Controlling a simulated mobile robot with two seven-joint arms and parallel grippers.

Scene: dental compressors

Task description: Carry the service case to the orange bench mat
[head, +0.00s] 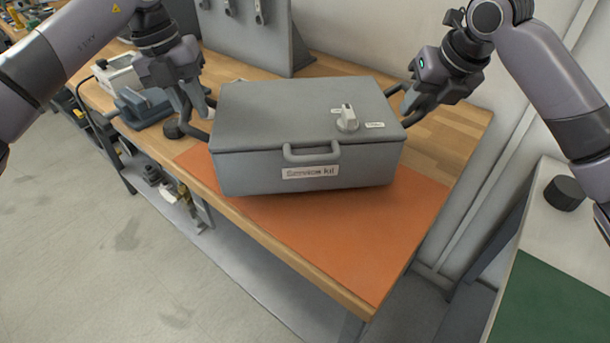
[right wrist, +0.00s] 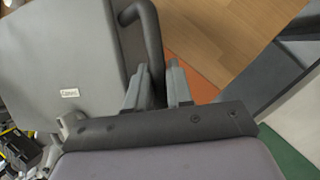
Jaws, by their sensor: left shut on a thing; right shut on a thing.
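The service case (head: 270,115) is a grey box with a front handle, a white knob on its lid and a "Service kit" label. It is over the orange bench mat (head: 345,240), slightly tilted in the head view; I cannot tell whether its base touches the mat. My left gripper (head: 195,115) is shut on the case's left side handle. My right gripper (head: 408,108) is shut on the right side handle. In the right wrist view the fingers (right wrist: 160,85) close around the dark handle bar beside the case (right wrist: 60,60). The mat's back part is hidden by the case.
The wooden bench (head: 455,140) has clear room to the right. A grey vise-like tool (head: 143,105) stands left of the case, and a grey upright panel (head: 255,35) stands behind. A side table with a green mat (head: 550,305) and a black cylinder (head: 564,193) is at the right.

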